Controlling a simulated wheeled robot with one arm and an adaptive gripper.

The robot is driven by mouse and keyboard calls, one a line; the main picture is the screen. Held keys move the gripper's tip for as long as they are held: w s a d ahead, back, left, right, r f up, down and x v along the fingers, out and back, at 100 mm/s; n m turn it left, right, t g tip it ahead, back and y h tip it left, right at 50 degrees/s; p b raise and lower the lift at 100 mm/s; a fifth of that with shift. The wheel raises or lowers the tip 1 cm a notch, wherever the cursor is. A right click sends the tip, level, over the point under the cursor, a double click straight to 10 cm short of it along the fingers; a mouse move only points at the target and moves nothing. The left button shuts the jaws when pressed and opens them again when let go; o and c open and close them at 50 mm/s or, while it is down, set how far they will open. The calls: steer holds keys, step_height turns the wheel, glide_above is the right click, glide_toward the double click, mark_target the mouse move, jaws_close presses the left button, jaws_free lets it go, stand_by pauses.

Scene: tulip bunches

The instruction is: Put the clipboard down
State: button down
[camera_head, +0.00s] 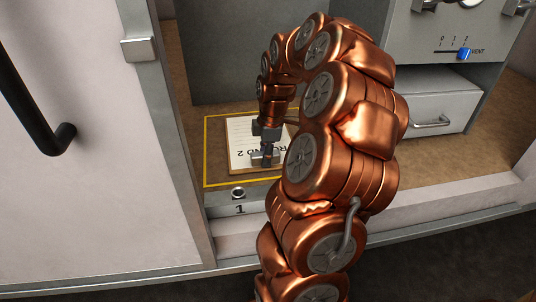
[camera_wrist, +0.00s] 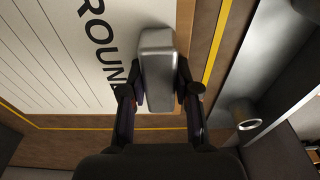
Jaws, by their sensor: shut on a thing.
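The clipboard is a brown board with a white lined sheet (camera_head: 243,132) reading "ROUND 2" and a grey metal clip. It is level inside the yellow outline (camera_head: 206,150) on the brown shelf; I cannot tell whether it touches the shelf or hovers just above. My gripper (camera_head: 266,152) is shut on the metal clip at its near edge. In the wrist view, the fingers of my gripper (camera_wrist: 160,93) press both sides of the clip (camera_wrist: 157,60), and the sheet (camera_wrist: 75,50) lies to the left. My arm hides the clipboard's right part in the head view.
A round metal fitting (camera_head: 238,193) above the label "1" sits on the front ledge. A grey cabinet door with a black handle (camera_head: 35,115) stands at the left. A grey drawer (camera_head: 430,112) and a panel with a blue slider (camera_head: 464,54) are at the right.

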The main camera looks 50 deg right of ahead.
steer(key=c, duration=0.8)
jaws_free()
steer(key=shift+c, duration=0.2)
steer(key=shift+r, duration=0.1)
step_height(320, 180, up, 12)
steer(key=d+p, duration=0.1)
steer(key=p, duration=0.1)
steer(key=shift+s, duration=0.4)
steer(key=shift+d, duration=0.15)
